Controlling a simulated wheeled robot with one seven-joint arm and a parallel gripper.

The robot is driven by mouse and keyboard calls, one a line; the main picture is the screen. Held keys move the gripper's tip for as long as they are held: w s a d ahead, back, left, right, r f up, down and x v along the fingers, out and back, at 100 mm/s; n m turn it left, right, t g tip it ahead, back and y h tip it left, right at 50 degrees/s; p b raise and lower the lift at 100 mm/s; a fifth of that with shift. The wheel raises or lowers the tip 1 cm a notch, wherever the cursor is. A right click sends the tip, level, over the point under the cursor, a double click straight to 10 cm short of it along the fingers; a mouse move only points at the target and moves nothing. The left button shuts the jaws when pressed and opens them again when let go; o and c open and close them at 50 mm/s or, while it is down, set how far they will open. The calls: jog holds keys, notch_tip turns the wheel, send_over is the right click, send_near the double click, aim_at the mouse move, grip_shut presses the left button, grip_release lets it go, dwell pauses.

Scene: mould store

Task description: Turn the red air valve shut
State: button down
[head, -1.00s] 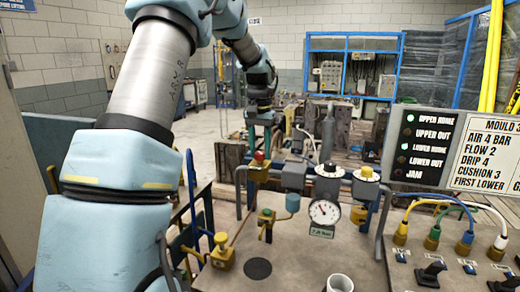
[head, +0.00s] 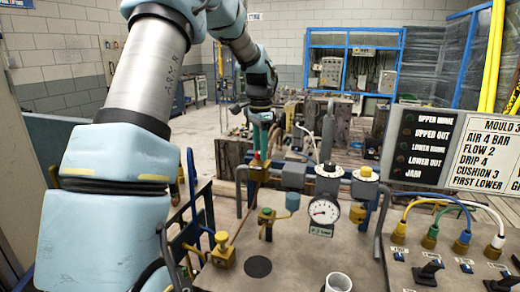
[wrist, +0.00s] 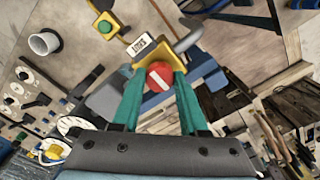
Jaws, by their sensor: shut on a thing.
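The red air valve is a round red knob (wrist: 159,76) with a white bar across it, lying diagonally in the wrist view. My gripper (wrist: 160,82) is shut on the knob, one teal finger on each side. In the head view my gripper (head: 261,152) points down at the valve from above, and its fingers hide most of the red. A white label plate (wrist: 141,46) with dark letters sits beside the knob. The pressure gauge (head: 324,211) has its needle pointing left.
The status board (head: 423,146) and coloured cables are at the right.

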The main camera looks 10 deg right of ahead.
dwell(0.3)
jog(key=shift+c, duration=2.2)
grip_release()
jog(key=shift+r, duration=0.1)
notch_tip(320, 180, up, 11)
jog(key=b, duration=0.3)
jog(key=shift+f, duration=0.25)
jog(key=s+a+f+n+t, duration=0.1)
jog(key=s+a+f+n, duration=1.2)
jog(key=s+a+f, duration=0.5)
jog(key=s+a, duration=0.2)
jog(key=s, duration=0.1)
jog(key=shift+s+a+f+t, duration=0.15)
jog(key=shift+f+t, duration=0.15)
jog(key=shift+f, duration=0.05)
